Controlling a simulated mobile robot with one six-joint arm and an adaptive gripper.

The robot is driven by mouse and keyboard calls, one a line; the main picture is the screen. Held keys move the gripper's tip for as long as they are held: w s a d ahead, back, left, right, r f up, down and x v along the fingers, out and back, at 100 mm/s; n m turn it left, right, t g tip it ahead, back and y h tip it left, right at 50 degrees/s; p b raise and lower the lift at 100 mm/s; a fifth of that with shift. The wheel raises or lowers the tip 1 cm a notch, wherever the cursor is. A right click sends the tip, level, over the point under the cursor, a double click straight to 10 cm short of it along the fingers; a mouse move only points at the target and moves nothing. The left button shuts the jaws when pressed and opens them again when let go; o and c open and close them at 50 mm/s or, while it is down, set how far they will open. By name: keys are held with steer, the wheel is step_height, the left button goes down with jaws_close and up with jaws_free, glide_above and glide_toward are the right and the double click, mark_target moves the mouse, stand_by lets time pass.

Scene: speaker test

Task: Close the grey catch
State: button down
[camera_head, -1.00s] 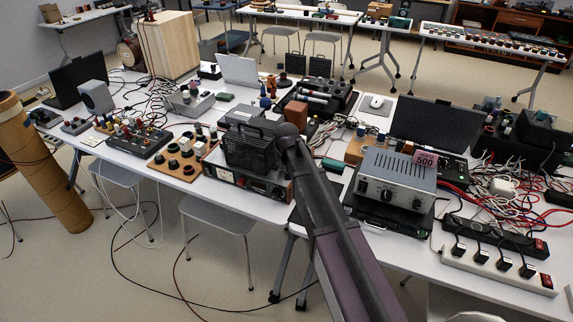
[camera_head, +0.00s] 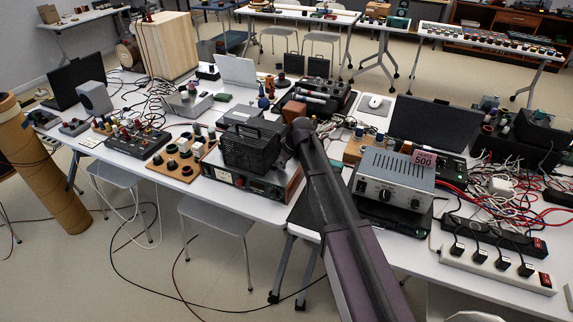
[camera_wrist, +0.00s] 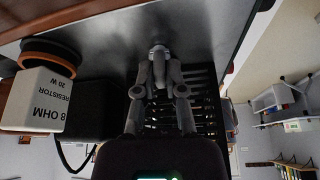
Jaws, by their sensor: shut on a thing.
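In the wrist view my gripper (camera_wrist: 159,62) points at a dark surface, with its two grey fingers close together. A small grey piece shows at the fingertips and the jaws are shut on it. It may be the grey catch, but it is mostly covered and too small to make out. A black slotted box (camera_wrist: 205,98) is behind the fingers. In the head view my arm's dark end joint covers the gripper, just right of the black vented box (camera_head: 250,147). I cannot pick out the catch there.
The vented box is on a silver-fronted unit (camera_head: 235,178). A white resistor block (camera_wrist: 38,100) is left of my fingers in the wrist view. A grey metal instrument (camera_head: 393,178) is right of my arm. Cables and a power strip (camera_head: 497,268) crowd the table's right side.

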steer(key=shift+s+a+n+g, duration=0.15)
steer(key=shift+n+g, duration=0.1)
steer(key=shift+n, duration=0.3)
steer(key=shift+a+n+g, duration=0.15)
steer(key=shift+n+g, duration=0.1)
steer(key=shift+n, duration=0.3)
steer(key=shift+s, duration=0.1)
steer(key=c, duration=0.7)
jaws_free()
steer(key=shift+w+d+r, duration=0.1)
steer(key=shift+w, duration=0.15)
